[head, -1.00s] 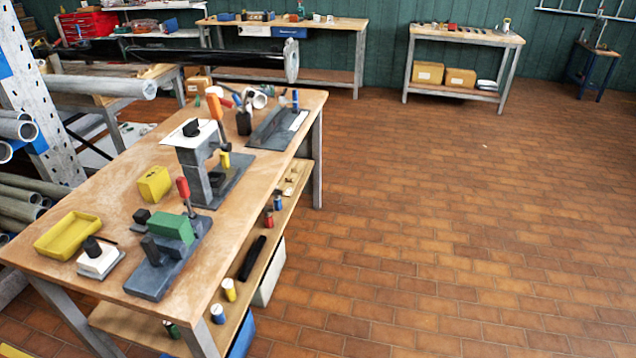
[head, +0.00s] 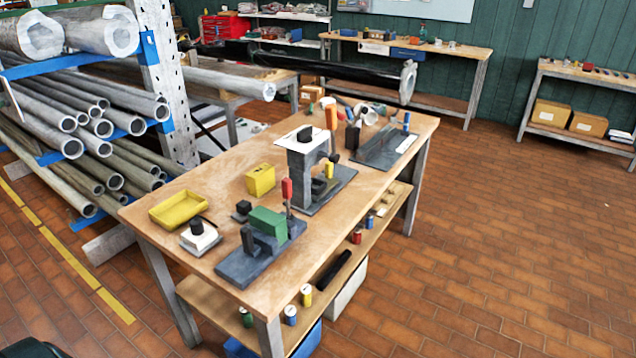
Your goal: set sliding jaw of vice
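A wooden workbench (head: 225,277) stands in the middle of the head view. Near its front edge is a low dark grey device that looks like the vice (head: 238,266). It has a flat base, a dark upright block (head: 247,240) at its left, a green block (head: 268,225) and a red-handled lever (head: 287,188) standing behind. I cannot tell which block is the sliding jaw or how wide any gap is. Neither of my grippers is in view, and nothing touches the vice.
Close to the vice are a white block with a black knob (head: 199,235), a yellow tray (head: 181,208) and a yellow box (head: 261,179). A grey press-like stand (head: 305,168) is farther back. A pipe rack (head: 152,62) stands left. The floor right of the bench is clear.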

